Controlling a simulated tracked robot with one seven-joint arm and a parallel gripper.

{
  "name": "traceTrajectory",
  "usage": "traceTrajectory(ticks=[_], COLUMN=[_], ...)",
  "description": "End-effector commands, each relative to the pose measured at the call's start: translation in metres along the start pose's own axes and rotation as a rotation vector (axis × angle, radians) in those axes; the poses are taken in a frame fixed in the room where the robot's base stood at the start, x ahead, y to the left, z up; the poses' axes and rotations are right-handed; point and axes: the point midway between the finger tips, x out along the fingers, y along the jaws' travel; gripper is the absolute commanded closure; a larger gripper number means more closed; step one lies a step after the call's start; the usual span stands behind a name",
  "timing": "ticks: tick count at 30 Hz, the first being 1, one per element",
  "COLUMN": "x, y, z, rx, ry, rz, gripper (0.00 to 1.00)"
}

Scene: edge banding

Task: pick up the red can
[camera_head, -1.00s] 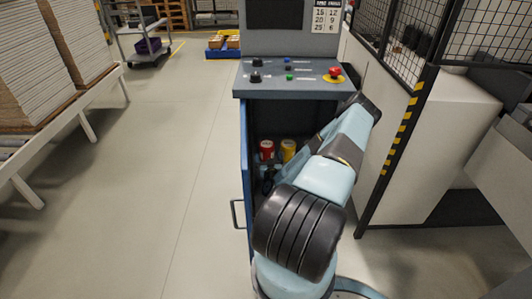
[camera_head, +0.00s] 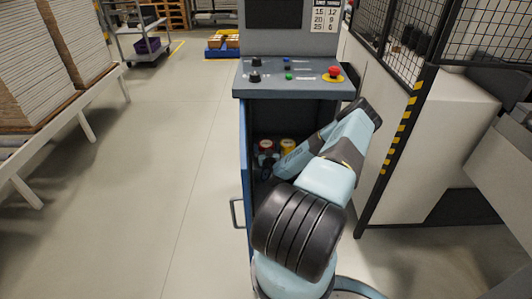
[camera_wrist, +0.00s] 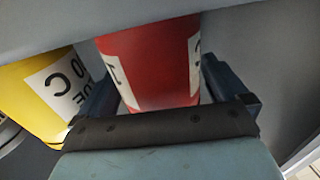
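The red can (camera_wrist: 150,62) with white label patches fills the middle of the wrist view. It stands between the two fingers of my gripper (camera_wrist: 165,95), one finger on each side. Some gap seems to show beside the can, so the fingers look open around it. In the head view the red can (camera_head: 266,146) shows only its upper part inside the cabinet (camera_head: 244,170), with my gripper (camera_head: 266,166) in front of it. Its lower part is hidden.
A yellow can (camera_wrist: 38,95) with a white label stands close on the left in the wrist view, and right of the red can in the head view (camera_head: 288,145). The cabinet's walls and the console (camera_head: 295,78) above enclose the space. An open blue door stands at left.

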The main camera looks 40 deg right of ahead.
Motion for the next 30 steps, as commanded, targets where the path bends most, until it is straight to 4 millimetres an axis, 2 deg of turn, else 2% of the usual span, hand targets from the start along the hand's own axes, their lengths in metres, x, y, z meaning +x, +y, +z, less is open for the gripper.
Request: traceTrajectory(ticks=[2, 20, 30], x=[-0.0001, -0.0002, 0.0004], y=[0.0001, 0.0003, 0.0009], z=[0.0, -0.0001, -0.0052], rx=[0.0, 0.0, -0.001], ry=[0.0, 0.0, 0.002], rz=[0.0, 0.0, 0.001], gripper=[0.07, 0.64, 0.64])
